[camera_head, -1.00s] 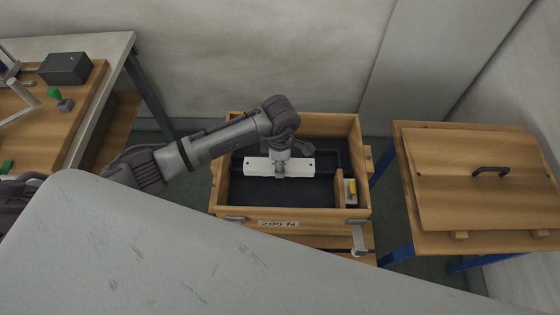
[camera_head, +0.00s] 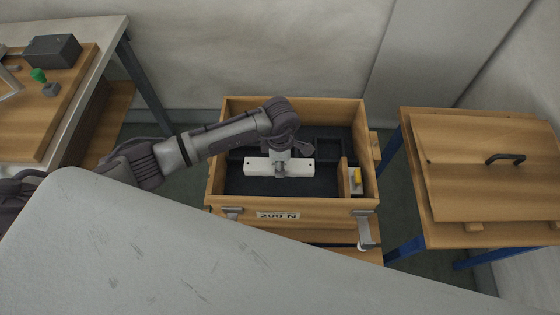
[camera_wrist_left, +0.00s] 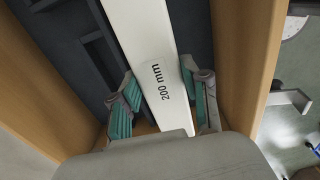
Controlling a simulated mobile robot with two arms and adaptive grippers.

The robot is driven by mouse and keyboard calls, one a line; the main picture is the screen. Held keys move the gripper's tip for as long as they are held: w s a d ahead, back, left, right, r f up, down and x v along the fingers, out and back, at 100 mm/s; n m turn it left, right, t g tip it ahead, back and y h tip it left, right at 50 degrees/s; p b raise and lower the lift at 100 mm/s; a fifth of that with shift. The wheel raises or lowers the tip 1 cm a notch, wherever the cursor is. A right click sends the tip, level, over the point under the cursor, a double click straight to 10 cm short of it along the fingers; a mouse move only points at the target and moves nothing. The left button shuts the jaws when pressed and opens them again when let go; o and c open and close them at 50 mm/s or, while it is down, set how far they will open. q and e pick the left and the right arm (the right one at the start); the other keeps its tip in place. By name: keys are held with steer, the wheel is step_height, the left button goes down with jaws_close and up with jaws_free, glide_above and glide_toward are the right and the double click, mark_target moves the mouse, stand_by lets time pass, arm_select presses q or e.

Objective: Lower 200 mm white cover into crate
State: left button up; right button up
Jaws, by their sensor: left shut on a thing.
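The white cover (camera_head: 262,166), a long flat bar, is in my left gripper (camera_head: 280,172) inside the wooden crate (camera_head: 243,209). In the left wrist view the cover (camera_wrist_left: 147,40) carries the text "200 mm", and the fingers of my left gripper (camera_wrist_left: 163,100) are shut on its two sides. The crate is open and lined with dark foam (camera_head: 240,186); its front label reads "200 N". I cannot tell whether the cover touches the foam. My right gripper is not in view.
A yellow item (camera_head: 356,176) sits in a small compartment at the crate's right. A wooden lid with a black handle (camera_head: 505,158) lies on a blue-legged stand at the right. A workbench with a dark box (camera_head: 52,51) and a green-topped item (camera_head: 39,75) is at upper left.

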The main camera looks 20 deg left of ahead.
arm_select(q)
steer(key=shift+f+b, duration=3.85)
steer(key=shift+f, duration=0.85)
steer(key=o, duration=1.4)
steer(key=shift+c, duration=0.2)
steer(key=shift+r, duration=0.1)
